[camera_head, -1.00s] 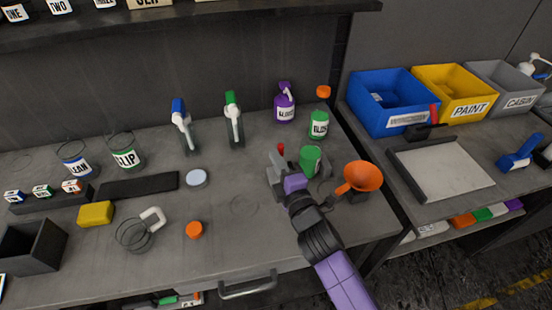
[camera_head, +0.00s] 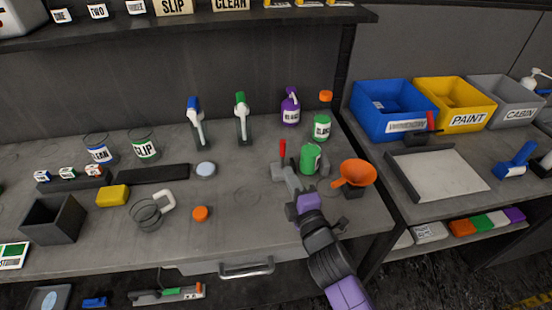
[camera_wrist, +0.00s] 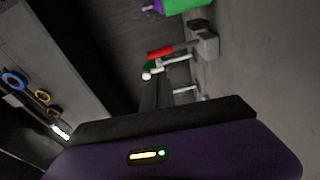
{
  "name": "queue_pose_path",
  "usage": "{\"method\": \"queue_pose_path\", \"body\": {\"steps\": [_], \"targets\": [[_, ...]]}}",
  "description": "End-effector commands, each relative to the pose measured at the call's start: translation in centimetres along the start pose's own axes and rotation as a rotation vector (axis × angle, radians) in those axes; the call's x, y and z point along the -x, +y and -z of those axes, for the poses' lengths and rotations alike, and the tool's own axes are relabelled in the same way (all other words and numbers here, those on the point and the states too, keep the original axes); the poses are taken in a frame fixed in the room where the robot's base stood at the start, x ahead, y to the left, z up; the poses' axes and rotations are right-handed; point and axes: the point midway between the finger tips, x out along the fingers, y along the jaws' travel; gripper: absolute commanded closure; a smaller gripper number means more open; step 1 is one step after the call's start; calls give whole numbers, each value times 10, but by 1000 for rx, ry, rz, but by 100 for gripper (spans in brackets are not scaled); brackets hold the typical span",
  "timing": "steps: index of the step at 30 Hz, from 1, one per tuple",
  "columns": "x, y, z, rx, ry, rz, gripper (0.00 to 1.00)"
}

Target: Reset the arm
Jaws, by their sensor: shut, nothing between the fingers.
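My gripper (camera_head: 291,180) is over the right part of the workbench, its fingers together and empty. In the wrist view its dark closed fingers (camera_wrist: 156,92) point toward a fixture with a red handle (camera_wrist: 160,52). That red handle (camera_head: 282,147) stands upright just beyond the gripper in the head view. A green container (camera_head: 311,158) sits in the fixture beside it. My purple and black arm reaches in from the bottom right and hides part of the bench front. Whether the fingers touch the fixture, I cannot tell.
An orange funnel (camera_head: 358,173) stands close right of my gripper. An orange cap (camera_head: 200,213) lies left. The bench middle (camera_head: 245,190) is mostly clear. A shelf (camera_head: 200,25) overhangs the back.

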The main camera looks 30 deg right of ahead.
Motion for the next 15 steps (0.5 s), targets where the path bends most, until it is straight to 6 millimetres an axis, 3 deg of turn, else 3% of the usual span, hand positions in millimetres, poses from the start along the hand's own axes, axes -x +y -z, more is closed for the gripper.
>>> {"method": "queue_pose_path", "body": {"steps": [10,13,15], "targets": [[0,3,2,-86,10,-11,100],[2,26,10,-229,42,-58,100],[18,33,15,-358,73,-74,100]]}}
